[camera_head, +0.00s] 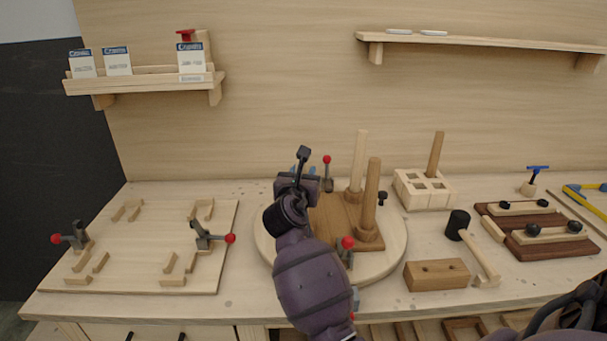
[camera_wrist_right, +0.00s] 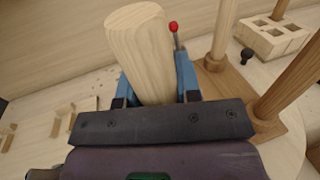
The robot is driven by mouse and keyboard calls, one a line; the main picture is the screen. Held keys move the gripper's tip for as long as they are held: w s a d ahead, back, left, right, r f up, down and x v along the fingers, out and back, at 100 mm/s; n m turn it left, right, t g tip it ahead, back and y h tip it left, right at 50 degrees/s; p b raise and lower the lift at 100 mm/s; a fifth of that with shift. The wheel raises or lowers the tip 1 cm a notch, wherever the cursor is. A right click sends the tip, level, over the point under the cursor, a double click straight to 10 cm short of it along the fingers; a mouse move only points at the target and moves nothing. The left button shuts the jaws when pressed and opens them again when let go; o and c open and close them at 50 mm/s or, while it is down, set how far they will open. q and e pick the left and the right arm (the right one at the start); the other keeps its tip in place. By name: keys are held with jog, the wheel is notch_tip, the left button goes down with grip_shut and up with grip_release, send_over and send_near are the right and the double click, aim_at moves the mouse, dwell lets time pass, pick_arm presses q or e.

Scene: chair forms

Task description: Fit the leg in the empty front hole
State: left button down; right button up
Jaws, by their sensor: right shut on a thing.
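My right gripper (camera_head: 297,172) is over the left side of the round turntable (camera_head: 395,243). In the right wrist view its blue fingers (camera_wrist_right: 155,84) are shut on a light round wooden leg (camera_wrist_right: 142,45). The leg's lower end is hidden by the gripper, so I cannot tell whether it touches a hole. The brown seat (camera_head: 330,222) lies on the turntable, partly covered by my arm. A pale leg (camera_head: 358,160) and a darker leg (camera_head: 371,193) stand upright in its right side. The empty front hole is hidden. My left gripper is out of view.
Red-knobbed clamps (camera_head: 327,176) (camera_head: 346,252) stand at the seat's back and front. To the right are a socketed block (camera_head: 408,193) holding a leg (camera_head: 436,154), a mallet (camera_head: 470,245) and a wooden block (camera_head: 437,274). A jig board (camera_head: 150,232) with clamps lies left.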

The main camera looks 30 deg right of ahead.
jog(key=shift+f, duration=0.3)
dwell(0.5)
jog(key=o, duration=1)
jog(key=shift+o, duration=0.2)
jog(key=v, duration=1)
jog(key=shift+s+a, duration=0.25)
jog(key=shift+a, duration=0.05)
